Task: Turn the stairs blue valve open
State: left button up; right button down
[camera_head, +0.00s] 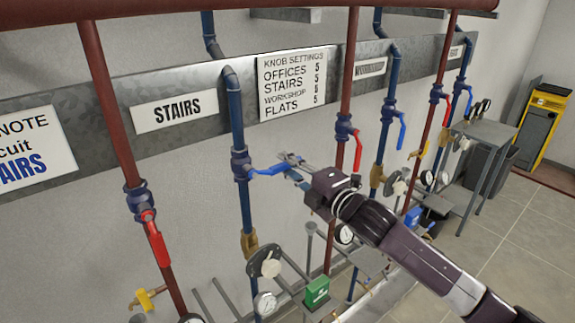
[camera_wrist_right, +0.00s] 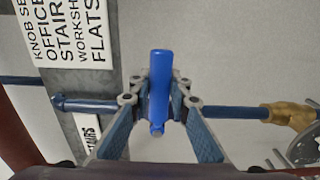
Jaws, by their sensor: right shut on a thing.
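The stairs blue valve (camera_head: 241,165) sits on the blue pipe (camera_head: 236,115) just right of the STAIRS sign (camera_head: 175,110). Its blue lever handle (camera_head: 266,171) sticks out to the right, across the upright pipe. My right gripper (camera_head: 290,166) comes in from the right and is shut on the outer part of this handle. In the right wrist view the handle (camera_wrist_right: 159,85) lies between the two fingers of the right gripper (camera_wrist_right: 158,98), and the pipe (camera_wrist_right: 90,104) runs sideways behind it. My left gripper is not in view.
A red valve handle (camera_head: 157,240) hangs on the red pipe at left. Another red handle (camera_head: 358,152) hangs on the red pipe to the right. Gauges (camera_head: 265,303) and a green box (camera_head: 317,292) are below. A grey table (camera_head: 487,131) stands at right.

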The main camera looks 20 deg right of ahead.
jog(key=shift+f, duration=0.2)
jog(key=shift+a+f+m, duration=0.1)
jog(key=shift+f+m, duration=0.5)
jog(key=shift+m, duration=0.3)
jog(key=shift+s+a+f+m+p, duration=0.55)
jog(key=shift+a+f+m, duration=0.75)
jog(key=shift+m, duration=1.45)
jog(key=shift+s+a+f+m+p, duration=0.55)
jog(key=shift+a+f+m, duration=0.75)
jog(key=shift+m, duration=1.4)
jog(key=shift+s+a+f+m+p, duration=0.55)
jog(key=shift+a+f+m, duration=0.75)
jog(key=shift+m, duration=1.45)
jog(key=shift+w+a+r, duration=0.15)
jog(key=shift+a+r, duration=0.05)
jog(key=shift+a, duration=0.05)
jog(key=c, duration=1.8)
grip_release()
jog(key=shift+o, duration=0.2)
jog(key=shift+r, duration=0.1)
